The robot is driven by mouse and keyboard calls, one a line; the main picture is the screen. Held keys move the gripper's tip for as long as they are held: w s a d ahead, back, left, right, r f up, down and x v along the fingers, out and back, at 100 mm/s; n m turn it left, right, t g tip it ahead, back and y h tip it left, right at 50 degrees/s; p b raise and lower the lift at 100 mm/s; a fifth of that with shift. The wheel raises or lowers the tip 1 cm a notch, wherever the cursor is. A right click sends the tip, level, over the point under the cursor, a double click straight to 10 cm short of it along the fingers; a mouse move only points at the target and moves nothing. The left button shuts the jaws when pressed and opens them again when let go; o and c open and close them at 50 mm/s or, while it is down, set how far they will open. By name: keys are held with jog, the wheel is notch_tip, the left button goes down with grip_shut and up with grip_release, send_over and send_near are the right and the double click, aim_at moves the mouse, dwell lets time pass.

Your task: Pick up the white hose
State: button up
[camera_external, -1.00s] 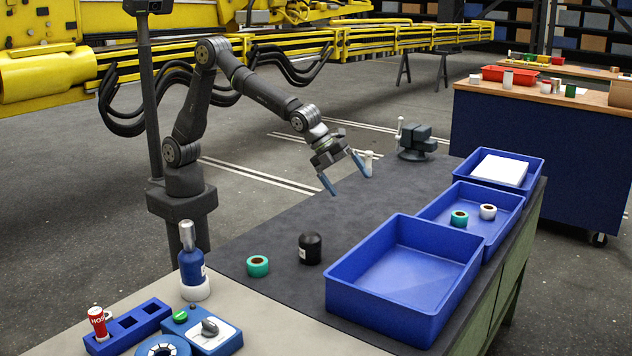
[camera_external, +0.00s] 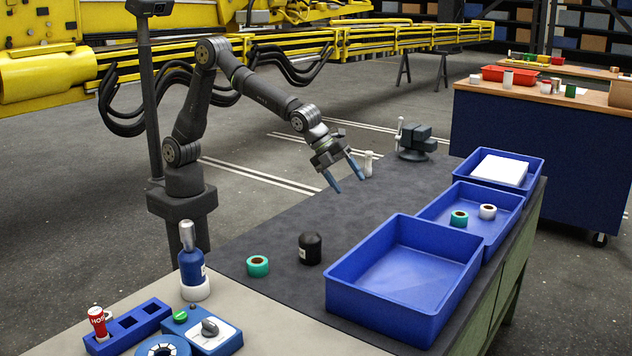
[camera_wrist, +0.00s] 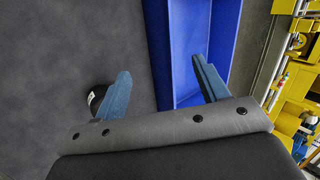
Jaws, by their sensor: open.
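Nothing in view is clearly a hose. A white roll (camera_external: 487,211) with a brown core lies in the middle blue bin, next to a teal roll (camera_external: 459,218). A small white upright piece (camera_external: 368,165) stands near the vise, just beyond my gripper in the external view. My gripper (camera_external: 350,184) is open and empty above the dark mat, pointing down. In the wrist view my gripper's two blue fingers (camera_wrist: 161,67) are apart with nothing between them. No white piece shows there.
A black capped jar (camera_external: 310,248) and a teal roll (camera_external: 258,266) stand on the mat. The jar also shows in the wrist view (camera_wrist: 94,97). A large empty blue bin (camera_external: 398,328) sits front right. A vise (camera_external: 416,142) stands at the back.

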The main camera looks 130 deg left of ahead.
jog(key=shift+c, duration=0.7)
jog(key=s+a+f+n+t+y, duration=0.1)
jog(key=s+a+n, duration=0.2)
jog(key=a, duration=0.7)
jog(key=s+a+f+n+y, duration=0.15)
jog(key=s+a+n, duration=0.25)
jog(key=a, duration=0.7)
jog(key=s+a+n+t+y, duration=0.1)
jog(key=s+a+n+y, duration=0.15)
jog(key=a, duration=0.75)
jog(key=s+a+f+n+t, duration=0.1)
jog(key=s+a+n, duration=0.4)
jog(key=s, duration=0.4)
jog(key=s+a+f+n, duration=0.25)
jog(key=s+a, duration=0.35)
jog(key=s, duration=0.4)
jog(key=s+a+f+n+t, duration=0.1)
jog(key=s+a+n, duration=0.45)
jog(key=s, duration=0.35)
send_near(369, 154)
jog(key=w+a+f, duration=0.3)
jog(key=shift+y, duration=0.3)
jog(key=shift+x, duration=2.7)
jog(key=shift+s+a+r, duration=0.1)
jog(key=shift+a+r, duration=0.05)
jog(key=shift+a, duration=0.1)
grip_shut()
